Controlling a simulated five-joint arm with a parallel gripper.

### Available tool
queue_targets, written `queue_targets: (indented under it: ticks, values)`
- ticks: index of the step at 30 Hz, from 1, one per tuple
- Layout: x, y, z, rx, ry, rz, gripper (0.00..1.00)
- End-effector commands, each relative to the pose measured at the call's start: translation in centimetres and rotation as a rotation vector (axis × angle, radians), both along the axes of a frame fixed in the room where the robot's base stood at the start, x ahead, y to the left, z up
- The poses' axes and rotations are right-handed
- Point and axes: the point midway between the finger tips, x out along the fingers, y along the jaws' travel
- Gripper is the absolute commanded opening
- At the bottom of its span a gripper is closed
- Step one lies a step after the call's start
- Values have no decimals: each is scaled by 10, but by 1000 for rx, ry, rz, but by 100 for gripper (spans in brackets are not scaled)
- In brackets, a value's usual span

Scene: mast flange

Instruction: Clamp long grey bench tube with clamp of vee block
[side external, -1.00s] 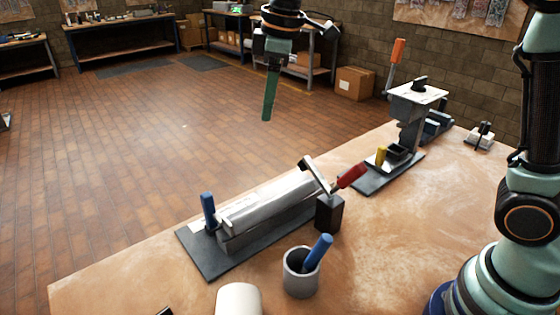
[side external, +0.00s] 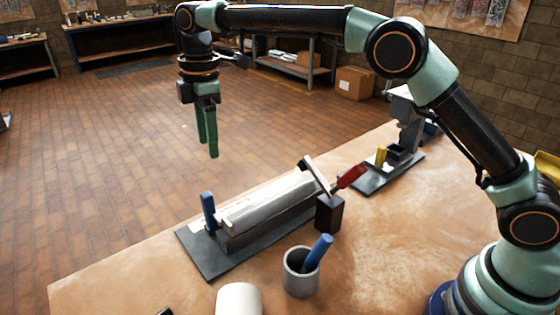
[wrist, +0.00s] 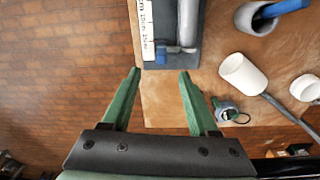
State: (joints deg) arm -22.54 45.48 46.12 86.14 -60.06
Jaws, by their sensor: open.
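The long grey bench tube (side external: 270,200) lies along the grey vee block (side external: 245,236) on a dark base plate (side external: 213,262) in the side view. The clamp's red handle (side external: 351,175) tilts up to the right. Its metal arm (side external: 315,174) slants up at the tube's right end, above the dark clamp post (side external: 329,214). I cannot tell whether its tip touches the tube. My gripper (side external: 208,148) is open and empty, pointing down, above and behind the plate's left end. In the wrist view, my gripper (wrist: 159,72) is just short of the plate, with the tube's end (wrist: 187,25) beyond; the clamp is out of view.
A blue upright handle (side external: 208,210) stands at the plate's left end. A grey cup (side external: 301,272) with a blue-handled tool and a white cylinder (side external: 239,299) stand in front. Another fixture (side external: 385,165) with a yellow peg is at the back right. The front right bench is clear.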

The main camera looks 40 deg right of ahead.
Motion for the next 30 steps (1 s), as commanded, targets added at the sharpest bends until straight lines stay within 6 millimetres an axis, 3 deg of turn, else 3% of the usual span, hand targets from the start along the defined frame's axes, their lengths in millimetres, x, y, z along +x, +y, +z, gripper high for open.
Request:
queue_targets:
  ticks: [9, 24, 30]
  values:
    - [3, 25, -28, -20, 41, 138, 60]
    - [3, 22, -97, -19, 38, 130, 60]
    - [3, 22, -110, -18, 37, 130, 60]
